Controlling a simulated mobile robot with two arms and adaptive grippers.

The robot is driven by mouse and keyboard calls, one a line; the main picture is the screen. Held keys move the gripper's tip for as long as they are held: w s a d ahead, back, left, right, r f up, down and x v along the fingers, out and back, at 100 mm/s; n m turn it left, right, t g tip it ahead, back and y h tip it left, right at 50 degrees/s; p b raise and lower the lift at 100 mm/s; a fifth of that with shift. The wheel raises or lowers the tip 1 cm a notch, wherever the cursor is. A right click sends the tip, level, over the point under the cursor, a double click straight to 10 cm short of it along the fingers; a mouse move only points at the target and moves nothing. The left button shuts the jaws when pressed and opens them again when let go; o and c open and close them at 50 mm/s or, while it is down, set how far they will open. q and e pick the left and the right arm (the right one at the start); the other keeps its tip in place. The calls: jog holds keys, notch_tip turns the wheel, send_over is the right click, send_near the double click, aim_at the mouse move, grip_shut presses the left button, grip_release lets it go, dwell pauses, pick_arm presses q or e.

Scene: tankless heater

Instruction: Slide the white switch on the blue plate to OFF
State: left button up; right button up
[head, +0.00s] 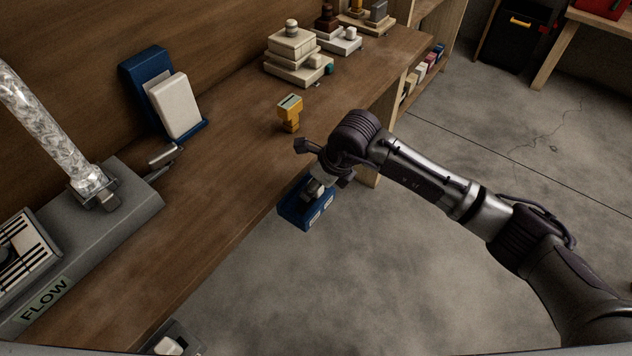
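The blue plate (298,212) is at the front edge of the wooden bench, with two pale label patches on its face. My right gripper (319,186) is right over its upper part, very close to it or touching. A pale grey piece shows between the dark gripper parts; I cannot tell whether it is the white switch or part of the gripper. The switch's position cannot be read. Whether the fingers are open or shut is too small and hidden to tell. My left gripper is not in view.
A yellow block-shaped object (290,113) stands on the bench (235,165) behind the gripper. A blue holder (142,68) with a white panel (176,106), a grey unit (120,225) marked FLOW and stacked boxes (292,45) stand around it. Open floor lies to the right.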

aim_at(299, 203)
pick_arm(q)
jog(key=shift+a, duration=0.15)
pick_arm(e)
grip_shut()
jog(key=shift+a, duration=0.1)
jog(key=s+a, duration=0.1)
jog(key=s, duration=0.1)
jog(key=s+a, duration=0.1)
jog(key=shift+s+a, duration=0.35)
jog(key=shift+s, duration=0.05)
jog(key=shift+f, duration=0.1)
jog(key=shift+c, duration=1.8)
grip_release()
jog(key=shift+w+d, duration=0.1)
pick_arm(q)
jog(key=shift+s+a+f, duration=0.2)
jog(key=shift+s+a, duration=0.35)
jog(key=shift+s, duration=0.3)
pick_arm(e)
jog(key=o, duration=0.4)
jog(key=shift+c, duration=0.2)
